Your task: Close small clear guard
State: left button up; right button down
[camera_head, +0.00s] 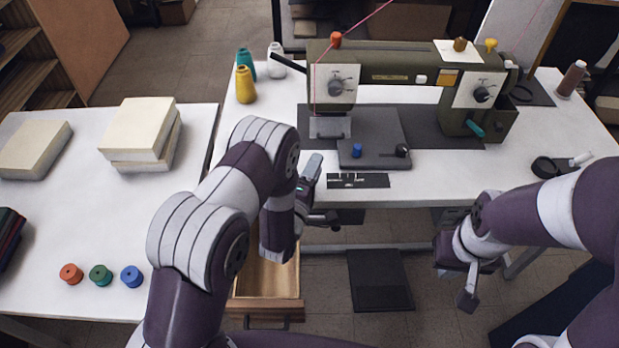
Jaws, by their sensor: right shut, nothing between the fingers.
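An olive sewing machine (400,68) stands on the white table. A small pale, see-through-looking panel (330,127) sits below its left head, at the needle area; it looks like the clear guard, but its exact angle is hard to tell. My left gripper (313,166) is just below and in front of this panel, near the table's front edge, pointing up toward the machine. They look apart. Its fingers are too small and overlapped to tell open from shut. My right gripper (467,294) hangs low in front of the table at the right, shut and empty.
A blue knob (357,150) and a black knob (402,150) sit on the grey machine bed (375,128). A dark ruler strip (358,181) lies at the front edge. An open wooden drawer (272,280) is below. Thread cones (245,84) stand left of the machine.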

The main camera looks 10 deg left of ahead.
pick_arm(q)
jog(key=v, duration=0.4)
jog(key=shift+s, duration=0.2)
jog(key=shift+a, duration=0.25)
jog(key=w+a+r+n+t+y, duration=0.1)
jog(key=w+a+r+t, duration=0.1)
jog(key=w+a+r, duration=0.4)
jog(key=m+g+h, duration=0.3)
jog(key=g+h, duration=0.3)
jog(key=g, duration=0.2)
send_near(331, 130)
jog(key=w+d, duration=0.1)
jog(key=w+d+f, duration=0.1)
jog(key=d, duration=0.1)
jog(key=w+d+f, duration=0.1)
jog(key=w+d, duration=0.1)
jog(key=shift+d+b, duration=0.2)
jog(key=shift+b, duration=0.15)
pick_arm(e)
jog(key=shift+w+d+f, duration=0.1)
jog(key=shift+w+f, duration=0.3)
